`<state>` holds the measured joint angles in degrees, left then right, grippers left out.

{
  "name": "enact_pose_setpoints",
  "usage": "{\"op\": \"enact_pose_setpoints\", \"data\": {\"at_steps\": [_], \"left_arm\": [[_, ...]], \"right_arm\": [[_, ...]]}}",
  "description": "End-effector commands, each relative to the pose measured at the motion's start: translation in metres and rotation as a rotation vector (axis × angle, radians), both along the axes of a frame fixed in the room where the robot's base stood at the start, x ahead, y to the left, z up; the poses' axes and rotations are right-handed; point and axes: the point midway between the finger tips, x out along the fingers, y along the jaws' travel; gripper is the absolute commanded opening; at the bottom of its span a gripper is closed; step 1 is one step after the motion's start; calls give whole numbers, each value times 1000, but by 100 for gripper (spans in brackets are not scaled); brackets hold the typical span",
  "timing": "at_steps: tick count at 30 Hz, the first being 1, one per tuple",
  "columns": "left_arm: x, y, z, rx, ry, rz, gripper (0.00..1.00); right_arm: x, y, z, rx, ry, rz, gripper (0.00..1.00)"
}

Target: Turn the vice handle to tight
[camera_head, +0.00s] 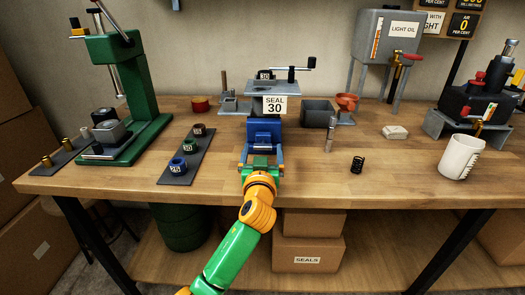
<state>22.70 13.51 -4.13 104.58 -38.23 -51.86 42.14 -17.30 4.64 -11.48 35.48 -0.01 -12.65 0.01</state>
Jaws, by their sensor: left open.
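A blue vice (264,130) stands at the middle of the wooden bench, under a plate labelled "SEAL 30" (274,104). My left gripper (262,157) is at the front of the vice, near the bench's front edge. Its two fingers are spread to the left and right of the vice's lower front. The vice handle is not clearly seen; the gripper covers that area, and I cannot tell whether it touches the handle. My right gripper is not in view.
A green press (143,95) stands at the left, with a dark mat (187,155) of rings beside it. A black spring (357,165), a white mug (460,157) and a grey tank (383,35) are at the right.

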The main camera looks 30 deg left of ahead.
Motion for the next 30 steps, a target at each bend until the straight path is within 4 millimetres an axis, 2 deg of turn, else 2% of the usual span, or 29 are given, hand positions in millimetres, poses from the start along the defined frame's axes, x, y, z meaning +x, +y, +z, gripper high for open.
{"op": "enact_pose_setpoints", "data": {"at_steps": [2, 3, 12, 22, 30], "left_arm": [[0, 0, 0, 0, 0, 0, 92], [0, 0, 0, 0, 0, 0, 87], [0, 0, 0, 1, 1, 0, 7], [0, 0, 1, 52, 32, 0, 7], [0, 0, 3, 220, 136, 0, 7]], "right_arm": [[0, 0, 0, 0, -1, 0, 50], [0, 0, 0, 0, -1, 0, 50], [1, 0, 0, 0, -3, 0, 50], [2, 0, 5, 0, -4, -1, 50], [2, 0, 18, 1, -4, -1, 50]]}}
